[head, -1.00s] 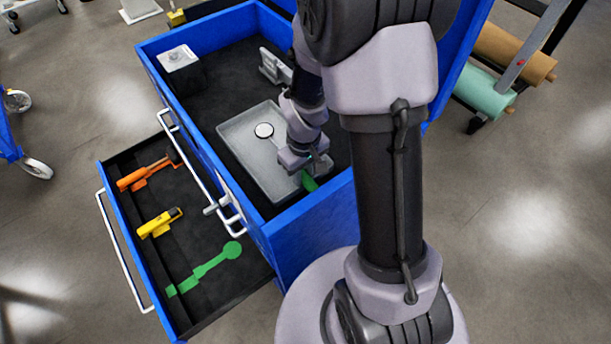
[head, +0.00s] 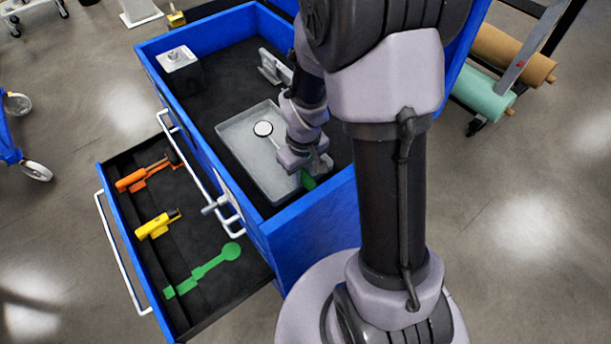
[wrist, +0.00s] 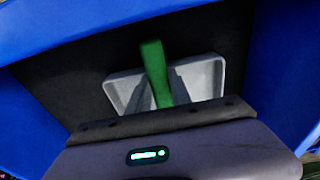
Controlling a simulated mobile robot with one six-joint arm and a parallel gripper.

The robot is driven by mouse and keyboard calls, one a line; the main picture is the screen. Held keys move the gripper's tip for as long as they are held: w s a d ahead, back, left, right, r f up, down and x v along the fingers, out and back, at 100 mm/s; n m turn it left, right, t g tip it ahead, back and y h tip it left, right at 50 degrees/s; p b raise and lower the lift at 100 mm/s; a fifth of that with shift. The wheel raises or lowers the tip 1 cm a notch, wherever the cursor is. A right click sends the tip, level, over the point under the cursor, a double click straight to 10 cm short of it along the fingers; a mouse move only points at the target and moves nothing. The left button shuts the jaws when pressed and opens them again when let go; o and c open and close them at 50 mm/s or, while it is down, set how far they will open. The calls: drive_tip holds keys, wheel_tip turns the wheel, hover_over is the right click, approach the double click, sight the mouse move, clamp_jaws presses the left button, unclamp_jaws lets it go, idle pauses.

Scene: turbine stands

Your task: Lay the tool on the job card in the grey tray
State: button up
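The tool has a round, white-faced head (head: 263,128) on a thin shaft and a green handle (head: 308,181). My gripper (head: 318,166) covers its middle in the head view. In the wrist view the green handle (wrist: 155,72) runs between my two grey fingers, which appear closed on it. The grey tray (head: 243,158) lies on the black top of the blue cabinet. The tool's head shows over the tray, and its handle shows near the tray's right front corner. I cannot tell its height above the tray. I cannot make out a job card; my wrist hides part of the tray.
A grey box (head: 178,62) and a metal bracket (head: 272,68) stand on the cabinet top, inside its raised blue rim (head: 305,220). An open drawer (head: 245,288) holds an orange tool (head: 130,181), a yellow tool (head: 155,226) and a green tool-shaped recess (head: 205,268).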

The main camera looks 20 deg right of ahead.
sight(306, 188)
drive_tip(key=o, duration=0.3)
drive_tip(key=shift+g, duration=0.5)
drive_tip(key=s+f, duration=0.1)
drive_tip(key=f, duration=0.1)
drive_tip(key=s+f, duration=0.1)
drive_tip(key=f, duration=0.1)
drive_tip(key=shift+s+a, duration=0.15)
drive_tip(key=shift+s, duration=0.05)
drive_tip(key=shift+c, duration=0.9)
drive_tip(key=shift+o, duration=0.7)
drive_tip(key=shift+r, duration=0.3)
drive_tip(key=r+p, duration=0.1)
drive_tip(key=w+r+p, duration=0.1)
drive_tip(key=p, duration=0.1)
drive_tip(key=w+r+p, duration=0.1)
drive_tip(key=shift+r, duration=0.4)
drive_tip(key=o, duration=0.4)
drive_tip(key=shift+s+r+p, duration=0.25)
drive_tip(key=shift+r+p, duration=0.7)
drive_tip(key=shift+r, duration=0.25)
drive_tip(key=shift+w, duration=0.15)
